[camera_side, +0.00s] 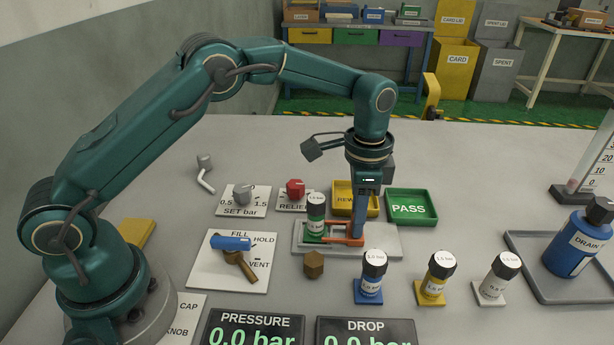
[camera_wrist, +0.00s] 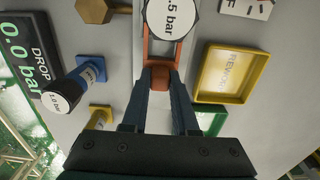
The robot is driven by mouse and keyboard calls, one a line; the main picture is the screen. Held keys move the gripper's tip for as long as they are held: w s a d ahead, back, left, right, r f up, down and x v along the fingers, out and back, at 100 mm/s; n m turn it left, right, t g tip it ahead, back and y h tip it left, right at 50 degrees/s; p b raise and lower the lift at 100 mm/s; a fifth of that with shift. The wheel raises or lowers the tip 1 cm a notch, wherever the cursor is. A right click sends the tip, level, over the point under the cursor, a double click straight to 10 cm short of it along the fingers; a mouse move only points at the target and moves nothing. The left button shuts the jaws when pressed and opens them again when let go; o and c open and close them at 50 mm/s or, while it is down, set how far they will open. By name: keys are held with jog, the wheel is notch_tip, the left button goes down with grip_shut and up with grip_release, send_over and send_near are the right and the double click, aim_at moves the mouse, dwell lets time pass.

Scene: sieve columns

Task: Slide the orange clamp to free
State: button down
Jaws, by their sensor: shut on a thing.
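The orange clamp (camera_side: 345,240) lies on the grey fixture plate (camera_side: 386,248) at the middle of the bench. Its knob-like end (camera_wrist: 160,76) shows between my fingers in the wrist view. My gripper (camera_side: 358,236) points down and is shut on that end. A column with a green band and a dark cap (camera_side: 316,208) stands upright in the fixture at the clamp's left end. Its cap (camera_wrist: 172,18), marked ".5 bar" in the visible part, covers part of the clamp in the wrist view. I cannot tell how far the clamp reaches around the column.
The yellow REWORK tray (camera_side: 345,188) and green PASS tray (camera_side: 411,206) lie just behind. Blue (camera_side: 370,280), yellow (camera_side: 436,280) and white (camera_side: 497,280) columns stand in front and to the right. A brass hex piece (camera_side: 314,264) and the blue-handled valve (camera_side: 230,243) are left.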

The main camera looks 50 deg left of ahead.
jog(key=shift+w+d, duration=0.45)
jog(key=shift+w, duration=0.1)
jog(key=shift+w+d, duration=0.3)
jog(key=shift+d, duration=0.05)
jog(key=c, duration=0.8)
grip_release()
jog(key=shift+o, duration=0.2)
notch_tip(320, 180, up, 6)
jog(key=shift+s, duration=0.1)
